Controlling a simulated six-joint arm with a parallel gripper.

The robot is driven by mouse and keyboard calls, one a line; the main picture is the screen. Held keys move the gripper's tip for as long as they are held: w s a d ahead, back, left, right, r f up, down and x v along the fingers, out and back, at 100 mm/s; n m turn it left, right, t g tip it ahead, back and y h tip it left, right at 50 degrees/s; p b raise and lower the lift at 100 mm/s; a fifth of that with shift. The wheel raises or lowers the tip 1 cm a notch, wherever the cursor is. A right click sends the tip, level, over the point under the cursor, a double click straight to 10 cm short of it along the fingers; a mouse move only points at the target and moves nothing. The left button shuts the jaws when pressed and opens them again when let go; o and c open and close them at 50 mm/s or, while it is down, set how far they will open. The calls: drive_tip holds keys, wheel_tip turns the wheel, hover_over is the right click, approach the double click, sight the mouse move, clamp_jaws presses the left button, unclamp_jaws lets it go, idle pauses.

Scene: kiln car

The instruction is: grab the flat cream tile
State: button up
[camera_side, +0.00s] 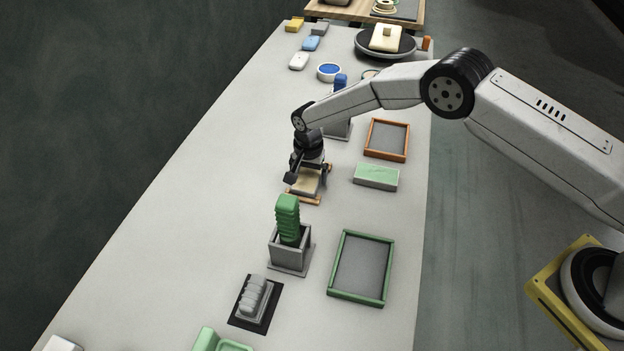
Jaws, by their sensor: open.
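A flat cream tile (305,183) lies on an orange-brown base (303,199) near the middle of the long table. My gripper (308,176) points down over this tile, with one finger at its left and one at its right. The jaws are open. Part of the tile is hidden behind the gripper, and I cannot tell whether the fingers touch it. Another cream block (386,37) with a knob on top sits on a dark round turntable (372,50) at the far end.
A grey holder (289,256) with an upright green piece (287,218) stands just in front of the gripper. A mint block (376,177), orange-framed tray (369,154) and green-framed tray (332,290) lie right. The table's left side is mostly clear.

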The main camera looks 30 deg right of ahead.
sight(309, 175)
drive_tip(key=shift+r, duration=0.1)
clamp_jaws()
idle(0.4)
drive_tip(key=shift+r, duration=1.65)
drive_tip(key=s+d+r, duration=0.3)
drive_tip(key=s+r, duration=0.6)
drive_tip(key=s, duration=0.4)
drive_tip(key=shift+s+d+r, duration=0.25)
drive_tip(key=shift+d+r, duration=0.05)
